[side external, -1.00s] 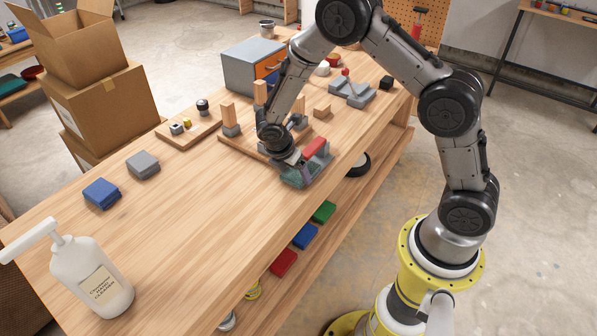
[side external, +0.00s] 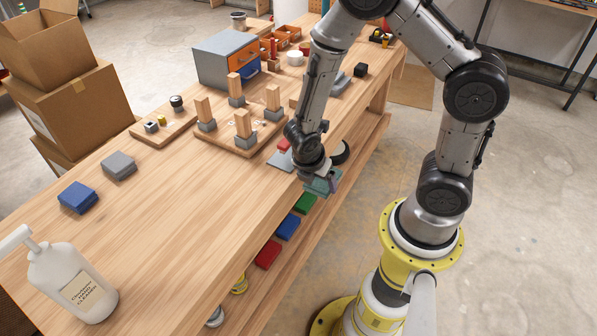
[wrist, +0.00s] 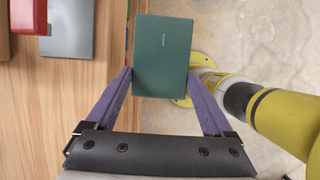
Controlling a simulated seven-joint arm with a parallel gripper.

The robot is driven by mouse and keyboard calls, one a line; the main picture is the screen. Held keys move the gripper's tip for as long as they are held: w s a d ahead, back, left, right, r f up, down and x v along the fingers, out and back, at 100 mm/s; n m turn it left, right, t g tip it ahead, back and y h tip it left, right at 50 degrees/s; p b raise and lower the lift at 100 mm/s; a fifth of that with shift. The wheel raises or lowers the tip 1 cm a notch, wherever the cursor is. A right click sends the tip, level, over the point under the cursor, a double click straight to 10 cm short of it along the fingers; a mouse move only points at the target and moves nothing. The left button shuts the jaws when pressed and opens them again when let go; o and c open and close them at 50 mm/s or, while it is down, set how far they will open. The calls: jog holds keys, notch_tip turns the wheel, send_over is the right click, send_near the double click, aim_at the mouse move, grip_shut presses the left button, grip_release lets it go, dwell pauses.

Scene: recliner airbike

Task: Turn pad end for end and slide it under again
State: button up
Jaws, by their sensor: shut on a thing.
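My gripper (wrist: 160,74) is shut on the dark green pad (wrist: 163,45), with one purple finger at each long side. The pad is flat and rectangular with a small pale mark, and its far end sticks out beyond the fingertips. In the side view the pad (side external: 324,185) hangs at the bench's front edge, mostly beyond the wood, with my gripper (side external: 316,174) partly hiding it. A grey plate (wrist: 70,30) with a red block (wrist: 28,16) lies on the bench to the pad's left in the wrist view, apart from it. The plate (side external: 277,161) also shows in the side view.
A wooden board with upright posts (side external: 240,140) stands behind the plate. A black ring-shaped thing (side external: 341,152) is close to my wrist. Green, blue and red blocks (side external: 288,227) lie on the shelf below.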

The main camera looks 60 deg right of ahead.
jog(key=s+a, duration=0.4)
jog(key=a, duration=0.6)
jog(key=shift+s, duration=0.15)
dwell(1.5)
jog(key=shift+r, duration=0.1)
